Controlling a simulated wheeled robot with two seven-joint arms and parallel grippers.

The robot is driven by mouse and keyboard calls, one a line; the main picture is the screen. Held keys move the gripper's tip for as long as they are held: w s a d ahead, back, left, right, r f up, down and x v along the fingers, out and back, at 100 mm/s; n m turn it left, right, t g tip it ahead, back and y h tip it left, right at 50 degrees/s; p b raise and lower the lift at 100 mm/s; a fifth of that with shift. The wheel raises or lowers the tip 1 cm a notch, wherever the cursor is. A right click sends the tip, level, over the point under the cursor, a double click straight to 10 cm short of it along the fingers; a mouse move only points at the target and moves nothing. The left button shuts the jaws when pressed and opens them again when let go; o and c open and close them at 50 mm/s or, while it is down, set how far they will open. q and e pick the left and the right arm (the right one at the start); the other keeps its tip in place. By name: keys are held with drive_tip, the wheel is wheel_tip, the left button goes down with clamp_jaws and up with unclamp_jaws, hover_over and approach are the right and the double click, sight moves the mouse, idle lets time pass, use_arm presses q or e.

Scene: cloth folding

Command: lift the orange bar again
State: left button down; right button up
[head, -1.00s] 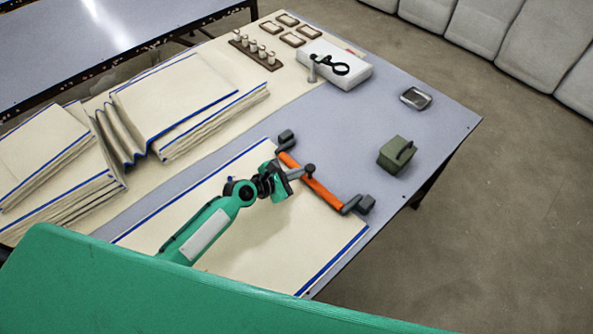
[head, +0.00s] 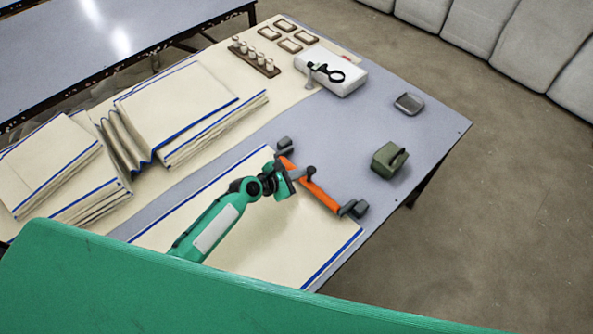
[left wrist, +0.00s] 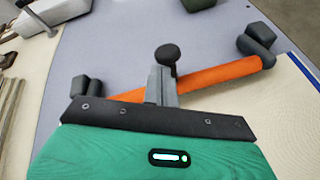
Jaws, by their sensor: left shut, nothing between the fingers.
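The orange bar (head: 321,194) lies across the far end of the cream cloth (head: 255,225), with a dark grey end block at each end. It also shows in the left wrist view (left wrist: 222,74), running behind my fingers. My left gripper (head: 302,173) is over the bar near its upper-left half. In the left wrist view its grey fingers (left wrist: 162,84) are together, with nothing visible between them. A dark round knob (left wrist: 167,54) shows just beyond the fingertips. Whether the fingers touch the bar cannot be told. My right gripper is not in view.
Stacks of folded cream cloth (head: 185,100) fill the left of the table.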

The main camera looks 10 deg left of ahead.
use_arm(q)
drive_tip(key=shift+w+d+r+p, duration=0.3)
drive_tip(key=shift+r+p, duration=0.2)
drive_tip(key=shift+p, duration=0.1)
drive_tip(key=shift+w+d+r+p, duration=0.15)
drive_tip(key=shift+w+r+p, duration=0.15)
drive_tip(key=shift+r+p, duration=0.25)
drive_tip(key=shift+w+d+r+p, duration=0.3)
drive_tip(key=shift+w+p, duration=0.1)
drive_tip(key=shift+w, duration=0.05)
drive_tip(key=shift+w+d+r+p, duration=0.25)
drive_tip(key=shift+w+d+p, duration=0.05)
drive_tip(key=shift+w+p, duration=0.15)
drive_tip(key=w+d, duration=0.2)
drive_tip(key=w, duration=0.1)
drive_tip(key=w+d+r, duration=0.1)
drive_tip(key=shift+w+p, duration=0.2)
drive_tip(key=shift+p, duration=0.15)
drive_tip(key=shift+w+d+r, duration=0.15)
drive_tip(key=f+v, duration=0.1)
drive_tip(key=v, duration=1.3)
drive_tip(key=shift+a+b, duration=0.3)
drive_tip(key=shift+a, duration=0.1)
